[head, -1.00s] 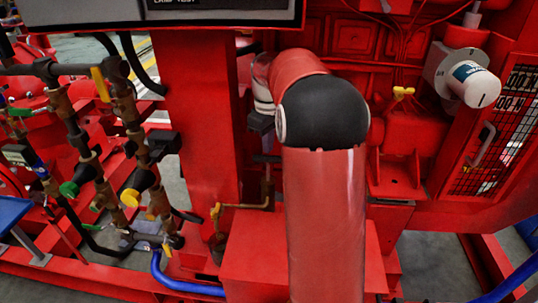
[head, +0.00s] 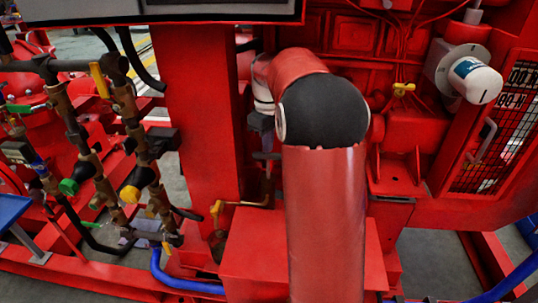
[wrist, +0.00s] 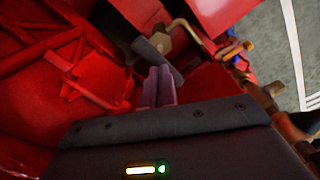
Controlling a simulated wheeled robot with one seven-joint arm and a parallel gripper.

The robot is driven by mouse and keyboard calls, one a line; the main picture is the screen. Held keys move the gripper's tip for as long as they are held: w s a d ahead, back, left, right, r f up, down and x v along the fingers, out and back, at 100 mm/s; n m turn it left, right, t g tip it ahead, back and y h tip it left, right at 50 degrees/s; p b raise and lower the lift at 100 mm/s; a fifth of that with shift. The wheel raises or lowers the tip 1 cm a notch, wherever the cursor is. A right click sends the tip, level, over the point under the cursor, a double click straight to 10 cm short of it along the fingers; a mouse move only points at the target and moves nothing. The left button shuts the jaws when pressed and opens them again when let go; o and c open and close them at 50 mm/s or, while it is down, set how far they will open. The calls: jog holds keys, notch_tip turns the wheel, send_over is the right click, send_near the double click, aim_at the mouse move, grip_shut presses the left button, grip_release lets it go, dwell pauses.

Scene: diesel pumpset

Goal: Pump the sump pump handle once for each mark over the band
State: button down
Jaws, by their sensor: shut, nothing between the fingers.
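The sump pump shows in the head view as a small brass body (head: 267,188) with a dark handle (head: 266,156) lying crosswise at its top, beside the red column. In the wrist view the dark handle (wrist: 158,58) runs diagonally just beyond my gripper, with brass fittings behind it. My gripper (wrist: 160,70) is shut and empty, its two purple-looking fingers together. The fingertips overlap the handle in the wrist picture; I cannot tell whether they touch it. In the head view my arm hides part of this area. I cannot make out the band or its marks.
The red column (head: 200,115) stands close by. Valved pipes (head: 110,140) fill the left. A white canister (head: 474,80) and mesh guard (head: 495,145) are at right. A red box (head: 250,255) stands below.

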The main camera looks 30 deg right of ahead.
aim_at(268, 159)
jog(key=shift+f+b, duration=1.55)
jog(key=shift+f, duration=1.5)
notch_tip(268, 159, up, 7)
jog(key=p, duration=0.6)
jog(key=shift+r, duration=0.15)
